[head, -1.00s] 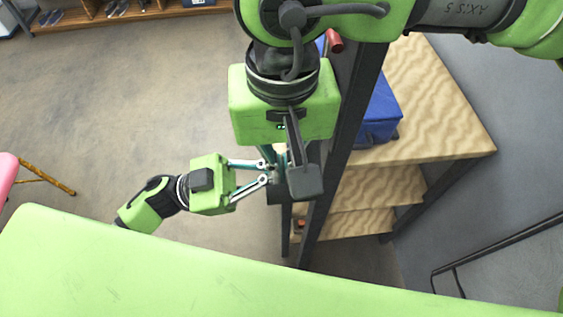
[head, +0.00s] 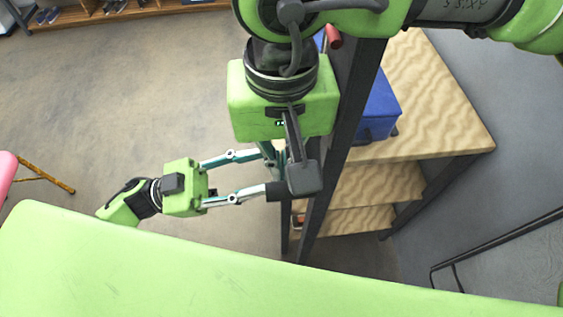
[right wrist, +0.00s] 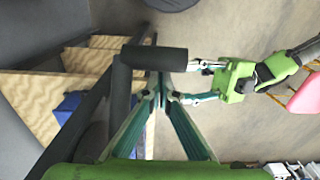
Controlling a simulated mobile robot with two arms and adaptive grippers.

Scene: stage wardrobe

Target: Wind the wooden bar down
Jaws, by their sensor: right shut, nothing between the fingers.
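I cannot make out a wooden bar in either view. A black cylindrical grip (head: 278,192), likely a crank handle, is beside the dark upright post (head: 345,130); it also shows in the right wrist view (right wrist: 153,58). My left gripper (head: 262,172) comes from the left with its fingers spread. One fingertip is close to the grip's end; I cannot tell if they touch. My right gripper (right wrist: 161,94) points down just beside the grip, its teal fingers shut together and empty. In the head view its tips are partly hidden.
Wood-topped stepped shelves (head: 440,100) stand right of the post, with a blue box (head: 378,108) on top. A light green surface (head: 200,265) spans the front. A shoe rack (head: 110,12) is at the back left. The floor at left is open.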

